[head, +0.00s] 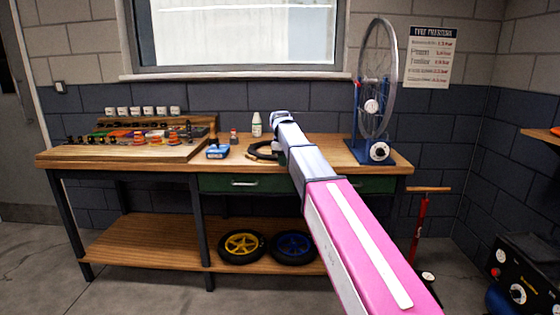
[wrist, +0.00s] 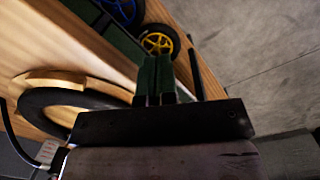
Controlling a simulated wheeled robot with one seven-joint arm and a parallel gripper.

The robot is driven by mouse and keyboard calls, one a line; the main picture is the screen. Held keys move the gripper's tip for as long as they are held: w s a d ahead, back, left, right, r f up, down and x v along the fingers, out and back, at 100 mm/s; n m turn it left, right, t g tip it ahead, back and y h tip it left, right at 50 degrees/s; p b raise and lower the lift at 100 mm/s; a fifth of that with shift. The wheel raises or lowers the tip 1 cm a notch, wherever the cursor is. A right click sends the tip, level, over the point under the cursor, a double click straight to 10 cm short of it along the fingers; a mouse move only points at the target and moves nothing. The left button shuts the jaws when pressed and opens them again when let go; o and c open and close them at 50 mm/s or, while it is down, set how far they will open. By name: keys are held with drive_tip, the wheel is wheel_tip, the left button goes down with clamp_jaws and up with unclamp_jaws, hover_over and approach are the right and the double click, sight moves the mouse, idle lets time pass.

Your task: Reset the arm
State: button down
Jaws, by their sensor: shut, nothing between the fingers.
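My arm reaches forward from the lower right of the head view, over the workbench (head: 175,162). My gripper (wrist: 155,60) shows in the wrist view as dark green fingers close together, shut and empty. In the head view the gripper is mostly hidden by my wrist, at the bench's middle. It is beside a black tyre (head: 262,151) lying on the bench top. The wrist view shows the tyre (wrist: 40,112) to the left of the fingers, around or on a wooden ring (wrist: 55,78). I cannot tell whether the gripper touches anything.
A bike wheel (head: 391,75) stands in a blue stand (head: 367,148) to the right of my arm. Yellow (head: 242,246) and blue (head: 292,248) wheels lie on the lower shelf. A pump (head: 419,230) stands right.

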drive_tip(key=s+d+f+m, duration=0.4)
drive_tip(key=s+d+f, duration=0.1)
drive_tip(key=s+f, duration=0.5)
drive_tip(key=s+d+f+m, duration=0.4)
drive_tip(key=s+d+f, duration=0.2)
drive_tip(key=s+f, duration=0.4)
drive_tip(key=s+d+f+m, duration=0.3)
drive_tip(key=s+d+f, duration=0.3)
drive_tip(key=s+f, duration=0.4)
wheel_tip(320, 180, down, 4)
drive_tip(key=shift+d+r+m+y, duration=0.25)
drive_tip(key=shift+m+y, duration=0.15)
